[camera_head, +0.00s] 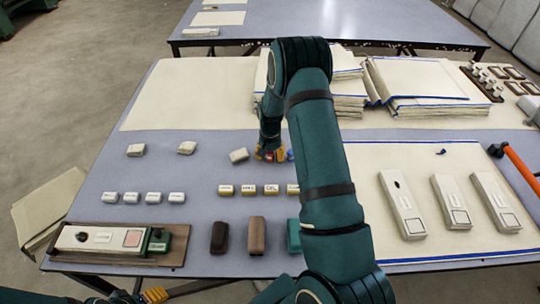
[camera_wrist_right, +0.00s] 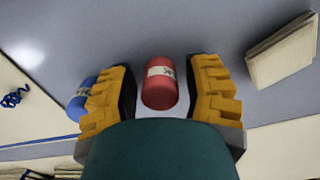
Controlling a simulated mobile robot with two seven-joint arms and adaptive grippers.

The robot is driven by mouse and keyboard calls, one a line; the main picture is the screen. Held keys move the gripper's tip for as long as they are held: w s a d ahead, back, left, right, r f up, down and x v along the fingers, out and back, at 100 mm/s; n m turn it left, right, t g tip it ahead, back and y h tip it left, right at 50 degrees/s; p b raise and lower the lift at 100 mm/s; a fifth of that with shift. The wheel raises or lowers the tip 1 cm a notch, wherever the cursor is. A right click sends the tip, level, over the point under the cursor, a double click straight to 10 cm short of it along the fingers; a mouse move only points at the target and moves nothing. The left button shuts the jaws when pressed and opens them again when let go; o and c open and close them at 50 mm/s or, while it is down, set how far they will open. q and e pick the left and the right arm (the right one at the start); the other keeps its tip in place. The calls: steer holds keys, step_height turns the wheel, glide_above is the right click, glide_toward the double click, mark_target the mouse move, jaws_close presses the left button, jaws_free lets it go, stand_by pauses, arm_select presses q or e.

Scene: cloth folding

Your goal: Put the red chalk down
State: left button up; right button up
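The red chalk (camera_wrist_right: 159,92), a short red cylinder with a pale label, stands between the two yellow fingers of my right gripper (camera_wrist_right: 160,95) in the right wrist view. Grey table surface shows in a gap on each side of it, so the fingers are open and not touching it. In the head view the right gripper (camera_head: 270,154) is low over the middle of the table, with a bit of red between its fingers. My left gripper (camera_head: 153,296) shows only in part at the bottom left edge; its opening is unclear.
A blue chalk (camera_wrist_right: 82,97) is just outside the left finger in the wrist view. A pale block (camera_wrist_right: 283,50) lies to the right. In the head view, rows of small labelled blocks (camera_head: 153,197) and folded cloth stacks (camera_head: 425,80) surround the arm.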

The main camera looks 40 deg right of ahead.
steer(key=shift+r, duration=0.15)
steer(key=shift+r, duration=0.35)
step_height(320, 180, up, 11)
steer(key=p, duration=0.2)
steer(key=shift+r+p, duration=0.2)
steer(key=shift+p, duration=0.15)
steer(key=shift+d, duration=0.1)
